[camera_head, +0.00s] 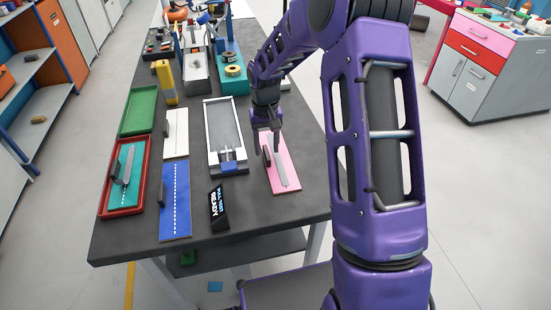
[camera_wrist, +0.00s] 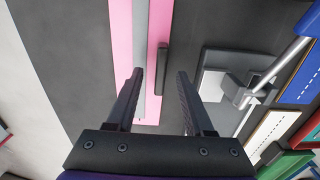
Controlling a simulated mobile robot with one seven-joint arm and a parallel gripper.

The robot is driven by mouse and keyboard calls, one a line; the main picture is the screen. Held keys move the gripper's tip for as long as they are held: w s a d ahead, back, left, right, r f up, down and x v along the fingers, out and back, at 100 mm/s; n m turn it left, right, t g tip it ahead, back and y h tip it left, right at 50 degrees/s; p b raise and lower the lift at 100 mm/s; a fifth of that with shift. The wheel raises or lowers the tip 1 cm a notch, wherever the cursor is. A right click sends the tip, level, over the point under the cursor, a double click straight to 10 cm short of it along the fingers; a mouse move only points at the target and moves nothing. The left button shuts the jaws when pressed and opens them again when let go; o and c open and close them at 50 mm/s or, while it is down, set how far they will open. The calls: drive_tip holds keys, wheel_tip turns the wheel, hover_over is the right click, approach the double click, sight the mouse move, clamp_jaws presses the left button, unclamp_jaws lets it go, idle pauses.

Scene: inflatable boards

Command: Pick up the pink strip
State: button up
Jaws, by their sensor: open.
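The pink strip (camera_head: 292,180) lies flat on the dark table at its right side, with a narrow grey band along its middle. The pink strip also shows in the wrist view (camera_wrist: 157,30). A dark upright block (camera_wrist: 163,62) stands at the strip's right edge in the wrist view. My gripper (camera_head: 270,143) is over the far part of the strip, pointing down. In the wrist view my gripper (camera_wrist: 160,73) is open, with its two dark fingers apart and the dark block showing between their tips. Nothing is held. I cannot tell the exact height above the strip.
A metal frame with a blue clamp (camera_head: 229,166) lies just left of the strip. A black sign (camera_head: 218,206), a blue strip (camera_head: 175,215), a white strip (camera_head: 178,145) and a red tray (camera_head: 109,208) lie farther left. The table's right edge is near.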

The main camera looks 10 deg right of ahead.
drive_tip(key=shift+f, duration=0.75)
clamp_jaws()
drive_tip(key=shift+r, duration=0.1)
